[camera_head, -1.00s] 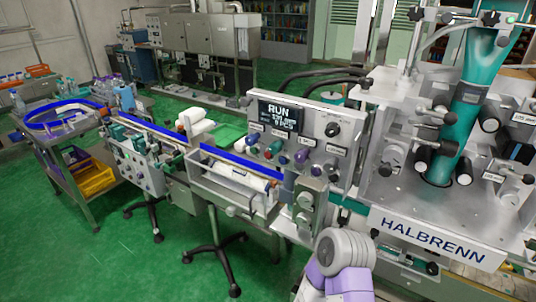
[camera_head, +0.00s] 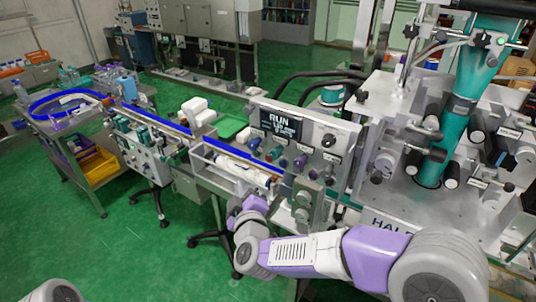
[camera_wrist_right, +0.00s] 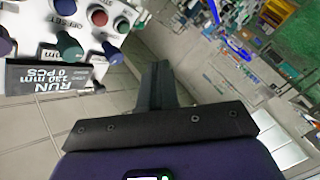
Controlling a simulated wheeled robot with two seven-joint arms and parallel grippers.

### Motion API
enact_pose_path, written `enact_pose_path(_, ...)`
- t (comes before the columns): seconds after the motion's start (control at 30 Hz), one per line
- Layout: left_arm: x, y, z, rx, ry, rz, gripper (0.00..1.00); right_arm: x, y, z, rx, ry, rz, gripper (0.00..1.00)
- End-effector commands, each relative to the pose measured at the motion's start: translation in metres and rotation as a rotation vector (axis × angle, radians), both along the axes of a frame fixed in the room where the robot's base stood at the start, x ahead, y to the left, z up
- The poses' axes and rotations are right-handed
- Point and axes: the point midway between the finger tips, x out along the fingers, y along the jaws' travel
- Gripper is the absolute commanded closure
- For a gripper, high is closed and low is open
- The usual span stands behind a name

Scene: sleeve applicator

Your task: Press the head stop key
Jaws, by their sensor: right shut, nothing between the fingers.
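The control panel (camera_head: 305,135) is a grey box with a dark display (camera_head: 281,122) reading RUN and several coloured keys and knobs below it. The key labels are too small to read, so I cannot tell which is the head stop key. In the right wrist view the panel's display (camera_wrist_right: 45,78) is upside down at the left, with a green key (camera_wrist_right: 68,46) and a red key (camera_wrist_right: 112,52) near it. My right gripper (camera_head: 238,204) is below and left of the panel, apart from it. Its fingers (camera_wrist_right: 156,82) are shut and empty. My left gripper is out of view.
The HALBRENN machine with a teal sleeve (camera_head: 458,110) stands right of the panel. A cart with a yellow bin (camera_head: 98,163) stands far left. Green floor (camera_head: 130,240) is open at lower left.

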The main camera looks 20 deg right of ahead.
Motion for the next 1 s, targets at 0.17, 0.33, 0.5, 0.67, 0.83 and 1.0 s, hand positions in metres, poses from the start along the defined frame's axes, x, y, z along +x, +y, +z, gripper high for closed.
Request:
enact_pose_path(0.17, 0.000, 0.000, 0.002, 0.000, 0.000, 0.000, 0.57, -0.003, -0.001, 0.014, -0.025, -0.022, -0.010, 1.00)
enact_pose_path(0.33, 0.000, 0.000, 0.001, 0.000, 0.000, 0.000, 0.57, -0.003, -0.001, 0.013, -0.025, -0.020, -0.009, 1.00)
enact_pose_path(0.5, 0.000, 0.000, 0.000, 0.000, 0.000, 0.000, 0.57, -0.001, -0.003, 0.012, -0.024, -0.021, -0.010, 1.00)
enact_pose_path(0.67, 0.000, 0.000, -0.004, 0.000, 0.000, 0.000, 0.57, 0.008, -0.014, 0.012, -0.021, -0.021, -0.012, 1.00)
enact_pose_path(0.83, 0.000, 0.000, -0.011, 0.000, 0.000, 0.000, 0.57, 0.022, -0.033, 0.010, -0.022, -0.021, -0.013, 1.00)
enact_pose_path(1.0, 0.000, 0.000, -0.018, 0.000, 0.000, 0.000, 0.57, 0.036, -0.052, 0.011, -0.023, -0.020, -0.010, 1.00)
